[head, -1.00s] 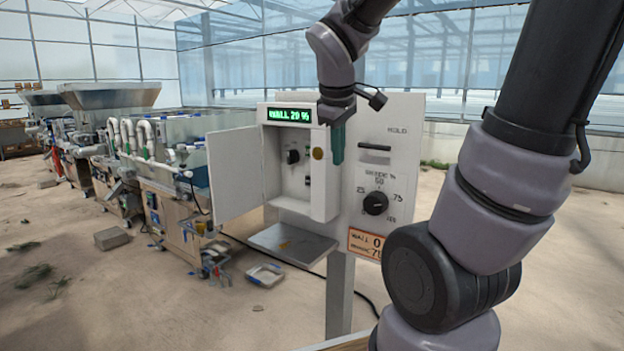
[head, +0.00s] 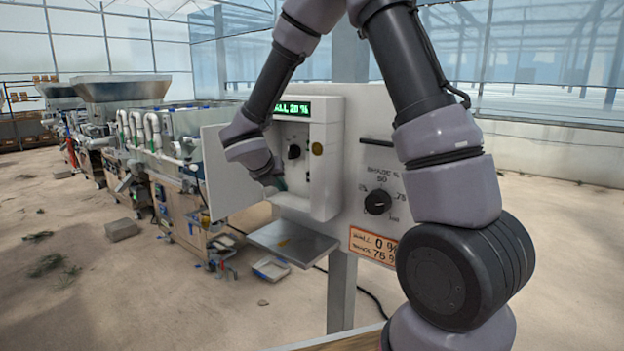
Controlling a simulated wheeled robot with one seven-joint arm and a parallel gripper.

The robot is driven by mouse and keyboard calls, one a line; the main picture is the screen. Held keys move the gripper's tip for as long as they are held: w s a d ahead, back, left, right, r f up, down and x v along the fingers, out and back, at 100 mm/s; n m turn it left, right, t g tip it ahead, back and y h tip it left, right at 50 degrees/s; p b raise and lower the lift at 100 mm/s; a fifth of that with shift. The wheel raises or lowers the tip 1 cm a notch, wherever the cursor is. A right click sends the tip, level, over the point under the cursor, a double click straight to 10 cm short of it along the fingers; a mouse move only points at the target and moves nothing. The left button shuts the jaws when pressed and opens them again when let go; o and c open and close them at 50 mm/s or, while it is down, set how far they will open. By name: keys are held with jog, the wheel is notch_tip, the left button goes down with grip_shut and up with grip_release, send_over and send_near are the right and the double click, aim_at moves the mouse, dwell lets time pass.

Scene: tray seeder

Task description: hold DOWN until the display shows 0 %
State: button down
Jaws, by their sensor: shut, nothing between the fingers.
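The green display (head: 293,108) at the top of the open white control box (head: 326,150) reads "ALL 20 %"; its left end is hidden behind my arm, and the last digit is slightly blurred. Inside the box are a black knob (head: 294,152) and, lower right, small dark controls (head: 308,178) whose lettering is too small to read, so I cannot tell which is DOWN. My gripper (head: 281,184) is shut and empty at the lower left of the box's face, partly hidden by my wrist. I cannot tell whether its tip touches anything.
The box's door (head: 222,180) stands open to the left. A grey shelf (head: 293,243) juts out below. On the panel right are a shade dial (head: 377,202) and an orange label (head: 373,246) reading wall 0 %, shade 75 %. Seeder machines (head: 150,150) stand behind left.

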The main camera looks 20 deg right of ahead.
jog(key=shift+w+d, duration=0.1)
dwell(0.3)
send_near(308, 182)
jog(key=shift+a+f+x, duration=0.1)
jog(key=shift+a+x, duration=0.05)
jog(key=shift+x, duration=0.7)
jog(key=shift+a+f+x, duration=0.15)
jog(key=shift+x, duration=0.7)
jog(key=shift+a+f+x, duration=0.1)
jog(key=shift+x, duration=0.7)
jog(key=shift+d, duration=0.1)
jog(key=shift+w+d, duration=0.2)
jog(key=shift+d, duration=0.05)
jog(key=shift+w+d, duration=0.1)
jog(key=shift+d, duration=0.05)
dwell(0.5)
